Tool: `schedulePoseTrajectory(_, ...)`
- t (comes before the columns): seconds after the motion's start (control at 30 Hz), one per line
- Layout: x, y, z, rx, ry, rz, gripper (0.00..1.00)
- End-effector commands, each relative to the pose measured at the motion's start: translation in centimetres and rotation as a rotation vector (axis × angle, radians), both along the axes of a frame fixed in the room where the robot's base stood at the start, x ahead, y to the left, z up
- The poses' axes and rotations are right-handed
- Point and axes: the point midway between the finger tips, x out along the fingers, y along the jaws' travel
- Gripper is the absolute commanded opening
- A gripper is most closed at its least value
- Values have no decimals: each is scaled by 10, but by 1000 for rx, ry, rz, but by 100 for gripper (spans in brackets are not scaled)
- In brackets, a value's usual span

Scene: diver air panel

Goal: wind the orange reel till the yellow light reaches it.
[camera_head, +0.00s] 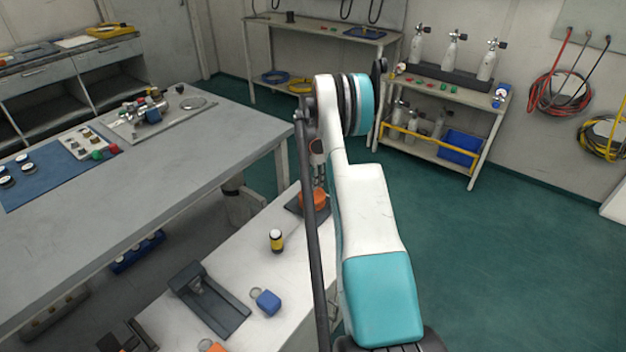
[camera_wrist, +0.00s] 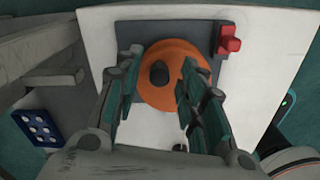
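The orange reel (camera_head: 313,200) sits on a dark base plate at the far end of the low white bench, partly hidden behind my arm. In the wrist view the reel (camera_wrist: 152,94) is a round orange disc with a dark knob (camera_wrist: 159,72) standing near its middle. My gripper (camera_wrist: 161,62) is over the reel, fingers apart, one on each side of the knob, with gaps visible. Whether the fingertips touch the disc I cannot tell. A small upright cylinder in yellow and black (camera_head: 276,241), perhaps the yellow light, stands on the bench nearer the camera. Any line between them is not visible.
A red block (camera_wrist: 229,40) is on the base plate's right corner. A dark grey cradle (camera_head: 208,299) and a blue tag (camera_head: 266,302) lie on the white bench. A large grey table (camera_head: 190,150) stands to the left. Green floor (camera_head: 480,250) is clear at right.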

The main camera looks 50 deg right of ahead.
Motion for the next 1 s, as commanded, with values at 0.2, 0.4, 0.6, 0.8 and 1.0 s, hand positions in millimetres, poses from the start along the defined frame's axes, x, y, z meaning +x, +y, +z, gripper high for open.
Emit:
schedulePoseTrajectory(0.2,0,0,0,0,0,0,0)
schedulePoseTrajectory(0.4,0,0,0,0,0,-1,0)
schedulePoseTrajectory(0.6,0,0,0,0,1,-5,0)
schedulePoseTrajectory(0.8,-1,0,0,1,1,-13,0)
schedulePoseTrajectory(1.0,-1,-1,0,1,1,-32,0)
